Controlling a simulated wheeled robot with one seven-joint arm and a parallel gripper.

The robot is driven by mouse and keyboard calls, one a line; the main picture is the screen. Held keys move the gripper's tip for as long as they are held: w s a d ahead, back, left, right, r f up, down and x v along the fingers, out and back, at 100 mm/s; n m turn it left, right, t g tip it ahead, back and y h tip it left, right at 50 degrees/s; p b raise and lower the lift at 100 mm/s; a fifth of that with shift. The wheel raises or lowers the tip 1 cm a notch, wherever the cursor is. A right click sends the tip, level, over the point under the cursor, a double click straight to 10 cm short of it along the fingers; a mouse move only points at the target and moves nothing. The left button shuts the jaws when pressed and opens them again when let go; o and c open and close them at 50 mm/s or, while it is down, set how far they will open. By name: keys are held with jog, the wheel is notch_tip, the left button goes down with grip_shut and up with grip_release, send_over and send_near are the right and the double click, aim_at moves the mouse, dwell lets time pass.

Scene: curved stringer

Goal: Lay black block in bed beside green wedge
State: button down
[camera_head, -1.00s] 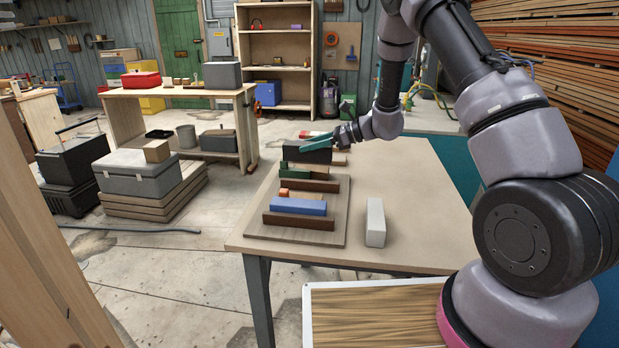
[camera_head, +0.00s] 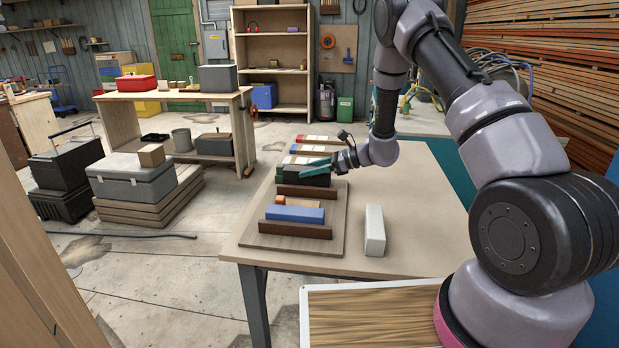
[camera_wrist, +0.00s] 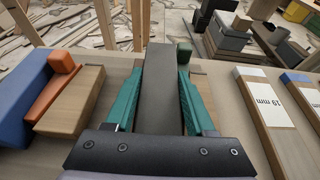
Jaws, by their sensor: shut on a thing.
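My gripper (camera_head: 318,165) is shut on the black block (camera_head: 305,180), with its teal fingers along the block's two long sides. In the wrist view the block (camera_wrist: 157,90) lies lengthwise between the fingers. In the head view it is low over the wooden fixture board (camera_head: 336,215), just behind the rear brown rail (camera_head: 305,191). I cannot tell whether it touches the board. The green wedge (camera_wrist: 184,50) shows only as a small green piece beyond the right finger in the wrist view; the rest is hidden.
A blue block (camera_head: 295,214) and an orange block (camera_head: 281,200) sit behind the front brown rail (camera_head: 295,230). A white block (camera_head: 375,230) stands on the table right of the board. Labelled strips (camera_wrist: 265,100) lie behind the board. The table's right side is clear.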

jog(key=shift+f, duration=1.2)
jog(key=shift+f, duration=0.15)
jog(key=shift+c, duration=1.2)
grip_release()
